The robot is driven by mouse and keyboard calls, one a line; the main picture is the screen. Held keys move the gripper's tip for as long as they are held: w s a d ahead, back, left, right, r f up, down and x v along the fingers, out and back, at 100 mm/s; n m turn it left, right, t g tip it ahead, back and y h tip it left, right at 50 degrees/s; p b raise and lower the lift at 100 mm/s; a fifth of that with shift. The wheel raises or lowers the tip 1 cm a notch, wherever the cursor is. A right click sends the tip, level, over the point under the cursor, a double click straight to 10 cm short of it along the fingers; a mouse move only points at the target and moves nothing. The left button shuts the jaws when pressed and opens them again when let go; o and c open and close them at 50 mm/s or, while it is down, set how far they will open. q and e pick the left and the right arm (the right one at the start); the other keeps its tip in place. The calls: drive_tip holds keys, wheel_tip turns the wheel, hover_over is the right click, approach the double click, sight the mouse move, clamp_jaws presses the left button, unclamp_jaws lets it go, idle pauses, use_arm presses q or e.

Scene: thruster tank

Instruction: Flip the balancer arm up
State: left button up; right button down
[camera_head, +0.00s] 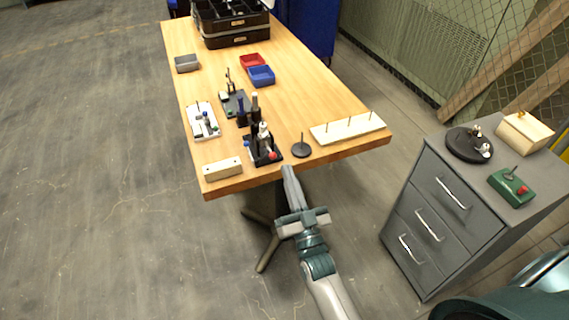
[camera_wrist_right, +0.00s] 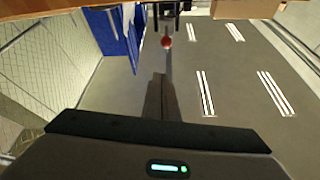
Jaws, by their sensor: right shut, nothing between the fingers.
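A small device with a black base (camera_head: 264,158), a pale upright part and a red knob (camera_head: 272,155) stands at the table's near edge. It may carry the balancer arm, but I cannot tell for sure. My right gripper (camera_head: 288,171) is shut and empty, just off the near edge below this device. In the right wrist view, my shut fingers (camera_wrist_right: 160,80) point toward a red ball (camera_wrist_right: 166,42) hanging under dark prongs; a gap shows between them. My left gripper is not in view.
The wooden table (camera_head: 290,85) also holds a wooden block (camera_head: 223,169), a black disc with a pin (camera_head: 301,151), a pegged board (camera_head: 348,129), and red (camera_head: 252,62) and blue (camera_head: 261,76) bins. A grey drawer cabinet (camera_head: 440,215) stands right.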

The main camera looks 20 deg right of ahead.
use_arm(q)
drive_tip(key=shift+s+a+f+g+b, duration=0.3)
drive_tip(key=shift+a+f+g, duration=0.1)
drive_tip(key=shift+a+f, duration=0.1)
use_arm(e)
drive_tip(key=shift+v, duration=1.65)
drive_tip(key=shift+f, duration=0.15)
drive_tip(key=shift+w, duration=0.1)
drive_tip(key=s+a+f+n+g+y, duration=0.1)
drive_tip(key=s+a+f+n+g, duration=0.2)
drive_tip(key=f, duration=1)
drive_tip(key=s+a+f+g+y, duration=0.15)
drive_tip(key=f+g, duration=0.35)
drive_tip(key=f, duration=0.9)
drive_tip(key=s+d+f+n+g, duration=0.2)
drive_tip(key=s+f+g, duration=0.6)
drive_tip(key=s+f, duration=1.2)
wheel_tip(320, 180, down, 2)
drive_tip(key=shift+s+f, duration=0.15)
drive_tip(key=shift+s, duration=0.15)
drive_tip(key=shift+d, duration=0.1)
